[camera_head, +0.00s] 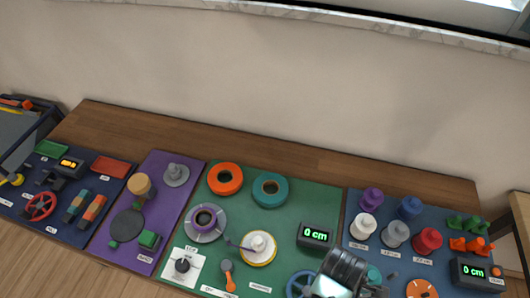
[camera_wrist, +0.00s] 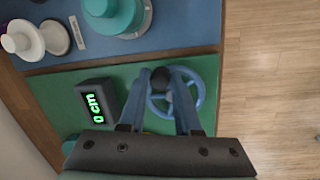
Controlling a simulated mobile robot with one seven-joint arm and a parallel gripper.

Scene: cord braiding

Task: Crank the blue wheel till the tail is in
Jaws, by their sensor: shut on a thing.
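The blue wheel (camera_head: 299,285) is at the front edge of the green board, partly hidden by my arm. In the wrist view the blue wheel (camera_wrist: 209,94) has a dark crank knob (camera_wrist: 160,76) at its rim. My gripper (camera_wrist: 163,82) is shut on that knob. A purple cord (camera_head: 236,244) runs from a grey-flanged spool (camera_head: 192,220) with a purple winding toward a white spool (camera_head: 258,243) with a yellow rim. I cannot tell where the cord's tail ends. The green-board display (camera_head: 315,235) reads 0 cm; it also shows in the wrist view (camera_wrist: 96,103).
On the green board (camera_head: 322,202) stand an orange ring (camera_head: 225,179), a teal ring (camera_head: 270,190), a dial (camera_head: 182,265) and an orange lever (camera_head: 228,274). The blue board at right holds several coloured spools (camera_head: 428,240) and another 0 cm display (camera_head: 474,271).

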